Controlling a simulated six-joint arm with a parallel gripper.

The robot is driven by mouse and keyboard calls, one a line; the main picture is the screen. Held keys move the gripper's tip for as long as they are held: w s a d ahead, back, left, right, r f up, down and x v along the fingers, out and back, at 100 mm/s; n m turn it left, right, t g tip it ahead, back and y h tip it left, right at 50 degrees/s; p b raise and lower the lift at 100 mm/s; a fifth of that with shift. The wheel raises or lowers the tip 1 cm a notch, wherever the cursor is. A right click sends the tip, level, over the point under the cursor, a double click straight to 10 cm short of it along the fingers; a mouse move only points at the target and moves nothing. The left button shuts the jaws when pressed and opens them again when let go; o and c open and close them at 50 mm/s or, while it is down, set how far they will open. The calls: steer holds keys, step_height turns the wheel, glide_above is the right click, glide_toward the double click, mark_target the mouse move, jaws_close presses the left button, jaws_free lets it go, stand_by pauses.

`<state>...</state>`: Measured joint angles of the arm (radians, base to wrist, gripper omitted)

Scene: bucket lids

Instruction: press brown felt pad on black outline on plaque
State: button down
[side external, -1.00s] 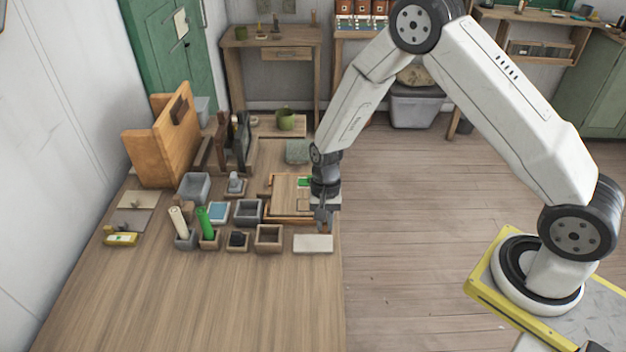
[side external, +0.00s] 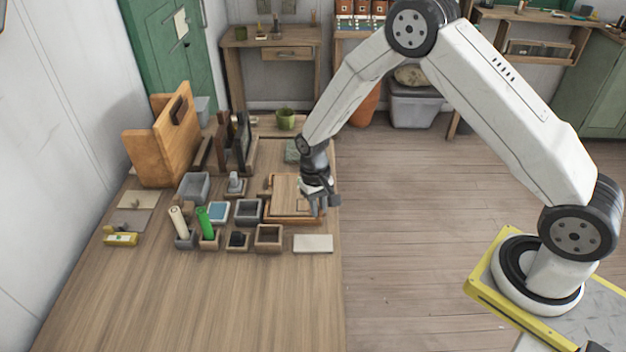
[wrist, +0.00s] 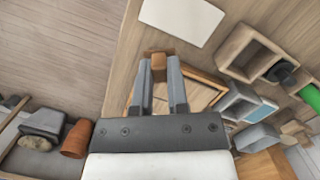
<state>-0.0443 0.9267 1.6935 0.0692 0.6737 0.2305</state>
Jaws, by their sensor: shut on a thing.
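The wooden plaque (side external: 285,190) lies on the bench, and part of it shows in the wrist view (wrist: 199,97) beyond my fingers. My gripper (side external: 318,208) is tilted over the plaque's right front part. In the wrist view, my gripper (wrist: 160,72) is shut on a small brown piece, the brown felt pad (wrist: 158,60), held between the fingertips. The pad is too small to make out in the side view. A thin dark outline (side external: 303,206) shows faintly on the plaque beside the gripper. I cannot tell whether the pad touches the plaque.
A pale flat block (side external: 313,244) lies in front of the plaque at the bench's right edge. An open wooden box (side external: 268,238) and a grey box (side external: 248,211) stand left of it. A green cylinder (side external: 205,222) stands upright further left. The front of the bench is clear.

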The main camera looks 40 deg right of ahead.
steer(key=w+d+n, duration=0.1)
steer(key=w+n, duration=0.1)
steer(key=n, duration=0.2)
steer(key=w+d+r+n+t, duration=0.1)
steer(key=w+n, duration=0.1)
steer(key=n, duration=0.2)
steer(key=w+d+r+n, duration=0.1)
steer(key=w+n, duration=0.1)
steer(key=n, duration=0.1)
steer(key=shift+w+d+r+n+t, duration=0.25)
steer(key=shift+w+d+n+t, duration=0.1)
steer(key=shift+w+n+t, duration=0.05)
steer(key=shift+f, duration=0.15)
steer(key=shift+f, duration=2.85)
steer(key=shift+f, duration=0.55)
steer(key=c, duration=0.5)
jaws_free()
steer(key=shift+c, duration=0.8)
